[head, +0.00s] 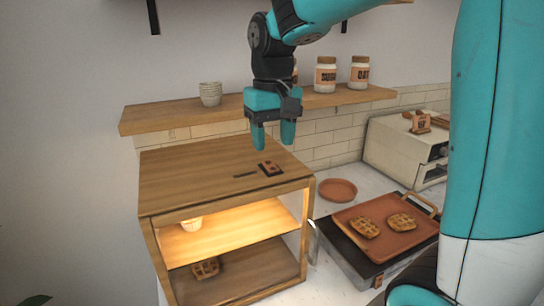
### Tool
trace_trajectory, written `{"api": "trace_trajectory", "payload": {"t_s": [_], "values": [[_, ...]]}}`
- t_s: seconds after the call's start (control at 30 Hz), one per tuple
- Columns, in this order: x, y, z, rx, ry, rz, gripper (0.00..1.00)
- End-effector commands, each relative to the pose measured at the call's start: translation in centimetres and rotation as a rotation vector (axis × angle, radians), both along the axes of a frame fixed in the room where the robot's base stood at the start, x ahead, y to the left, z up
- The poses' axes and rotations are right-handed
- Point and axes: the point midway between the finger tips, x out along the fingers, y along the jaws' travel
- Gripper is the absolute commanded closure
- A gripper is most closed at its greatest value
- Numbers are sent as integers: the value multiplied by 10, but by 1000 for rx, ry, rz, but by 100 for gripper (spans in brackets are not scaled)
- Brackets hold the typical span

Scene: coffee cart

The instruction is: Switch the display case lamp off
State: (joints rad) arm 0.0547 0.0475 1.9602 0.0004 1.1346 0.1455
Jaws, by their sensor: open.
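The wooden display case (165,188) stands at the left of the counter in the head view. Its inside is lit with warm light, brightest on the upper shelf (240,228). A small dark switch (270,168) with a reddish part sits on the case top near its right side. A short dark slot or strip (244,175) lies just left of it. My gripper (273,136) points down above the case top, close to the switch and apart from it. Its two teal fingers are open with nothing between them.
A wall shelf (160,118) behind my gripper holds stacked cups (210,94) and jars (325,74). Right of the case are a terracotta plate (338,190), a tray (388,238) with waffles, and a toaster oven (395,145). The case's left top is clear.

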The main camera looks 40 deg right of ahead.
Motion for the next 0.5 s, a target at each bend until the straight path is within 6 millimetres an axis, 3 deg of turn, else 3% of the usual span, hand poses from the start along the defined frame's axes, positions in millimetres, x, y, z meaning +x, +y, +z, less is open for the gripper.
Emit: {"api": "trace_trajectory", "payload": {"t_s": [0.2, 0.5], "values": [[0, 0, -36, 1, 3, 1, 49], [0, 0, -51, 0, -1, 1, 49]]}}
